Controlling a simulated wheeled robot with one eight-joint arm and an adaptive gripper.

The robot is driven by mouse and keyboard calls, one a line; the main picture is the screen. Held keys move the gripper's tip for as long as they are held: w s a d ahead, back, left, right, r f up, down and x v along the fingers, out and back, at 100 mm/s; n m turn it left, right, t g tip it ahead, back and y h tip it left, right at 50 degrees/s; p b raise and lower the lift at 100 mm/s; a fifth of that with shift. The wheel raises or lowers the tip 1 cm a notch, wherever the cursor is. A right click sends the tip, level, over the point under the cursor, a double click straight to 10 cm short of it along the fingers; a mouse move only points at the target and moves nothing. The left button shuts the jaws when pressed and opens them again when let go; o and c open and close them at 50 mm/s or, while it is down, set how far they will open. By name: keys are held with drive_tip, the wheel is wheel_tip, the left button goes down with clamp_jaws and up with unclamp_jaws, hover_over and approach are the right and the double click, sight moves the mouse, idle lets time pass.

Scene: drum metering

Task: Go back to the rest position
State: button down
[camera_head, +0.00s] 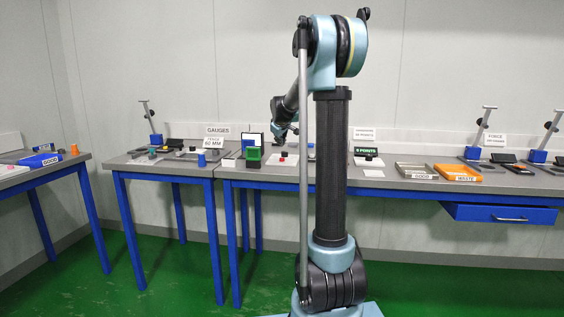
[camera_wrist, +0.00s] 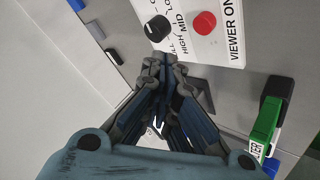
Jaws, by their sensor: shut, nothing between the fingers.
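My gripper (camera_head: 290,133) is above the bench at the end of my bent arm, partly behind it in the head view. In the wrist view my gripper (camera_wrist: 160,65) is shut and empty, its fingertips close together. Just beyond the tips in that view is a white control panel (camera_wrist: 180,45) marked "VIEWER ON". It has a black knob (camera_wrist: 157,28) with HIGH and MID marks and a red button (camera_wrist: 204,23). I cannot tell whether the fingertips touch the panel.
The grey bench (camera_head: 240,172) on blue legs carries a green box (camera_head: 254,156), a grey tray (camera_head: 415,166) marked GOOD and an orange tray (camera_head: 458,172) marked WASTE. A separate table (camera_head: 40,172) stands at the left. Green floor between them is clear.

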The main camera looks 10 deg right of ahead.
drive_tip(key=shift+r, duration=0.65)
drive_tip(key=s+d+f+m+g, duration=0.15)
drive_tip(key=s+f, duration=0.25)
drive_tip(key=s, duration=1)
drive_tip(key=s+a+f+m+g, duration=0.15)
drive_tip(key=s+f, duration=0.35)
drive_tip(key=s, duration=0.9)
drive_tip(key=s+d+f+m+g, duration=0.2)
drive_tip(key=s+f+m, duration=0.15)
drive_tip(key=s, duration=1.15)
drive_tip(key=s+a+f+m+g+y, duration=0.1)
drive_tip(key=s+f+g, duration=0.1)
drive_tip(key=s+f, duration=0.8)
drive_tip(key=s, duration=0.3)
drive_tip(key=shift+s+f, duration=0.25)
drive_tip(key=shift+s, duration=0.05)
